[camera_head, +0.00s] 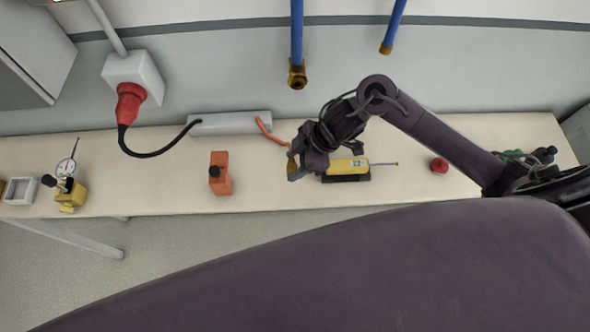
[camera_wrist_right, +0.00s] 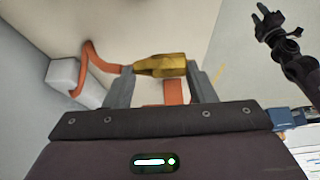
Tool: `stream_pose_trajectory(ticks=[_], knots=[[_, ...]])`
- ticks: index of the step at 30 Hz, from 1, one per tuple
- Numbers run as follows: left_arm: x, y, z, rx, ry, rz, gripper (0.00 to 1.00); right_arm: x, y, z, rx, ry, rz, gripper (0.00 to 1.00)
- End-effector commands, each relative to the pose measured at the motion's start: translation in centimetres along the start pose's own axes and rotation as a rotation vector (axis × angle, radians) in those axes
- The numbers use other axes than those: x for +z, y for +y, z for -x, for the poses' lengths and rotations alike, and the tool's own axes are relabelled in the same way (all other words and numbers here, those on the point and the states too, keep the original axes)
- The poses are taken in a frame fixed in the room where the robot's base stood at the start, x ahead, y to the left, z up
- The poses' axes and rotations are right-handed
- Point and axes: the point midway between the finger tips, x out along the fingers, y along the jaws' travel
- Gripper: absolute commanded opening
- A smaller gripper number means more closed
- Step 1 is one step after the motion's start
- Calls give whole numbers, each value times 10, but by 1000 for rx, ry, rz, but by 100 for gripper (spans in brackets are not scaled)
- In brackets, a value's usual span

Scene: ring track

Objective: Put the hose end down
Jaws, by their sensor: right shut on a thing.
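An orange hose (camera_head: 268,132) runs from the grey box (camera_head: 230,123) at the back of the bench to my right gripper (camera_head: 293,166). In the right wrist view the hose (camera_wrist_right: 89,56) curves from the box (camera_wrist_right: 63,76) to a brass hose end (camera_wrist_right: 160,65). My right gripper (camera_wrist_right: 162,72) is shut on this brass end, one finger on each side of it. In the head view the gripper is over the bench (camera_head: 262,190), and its height above the top is hard to judge. My left gripper (camera_wrist_right: 269,17) shows at the upper right of the wrist view; its jaws are unclear.
An orange block (camera_head: 221,175) stands left of the right gripper. A yellow tool (camera_head: 345,165) on a black base is close by on its right. A red button (camera_head: 439,165) is further right. Two blue pipes (camera_head: 297,35) hang behind. A dial gauge (camera_head: 66,168) stands far left.

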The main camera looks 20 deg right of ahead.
Motion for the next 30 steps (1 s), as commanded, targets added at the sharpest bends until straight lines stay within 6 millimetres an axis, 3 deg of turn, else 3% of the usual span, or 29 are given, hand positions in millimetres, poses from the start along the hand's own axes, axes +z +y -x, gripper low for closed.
stream_pose_trajectory(ticks=[12,25,26,30], knots=[[6,1,-1,1,-8,0,36,24,0,-42,-1,2,-2,27],[7,1,-4,1,-10,0,36,28,0,-49,1,1,0,27],[7,1,-4,1,-10,0,36,28,0,-49,1,1,0,51],[7,1,-3,1,-10,0,36,27,0,-48,1,1,0,70]])
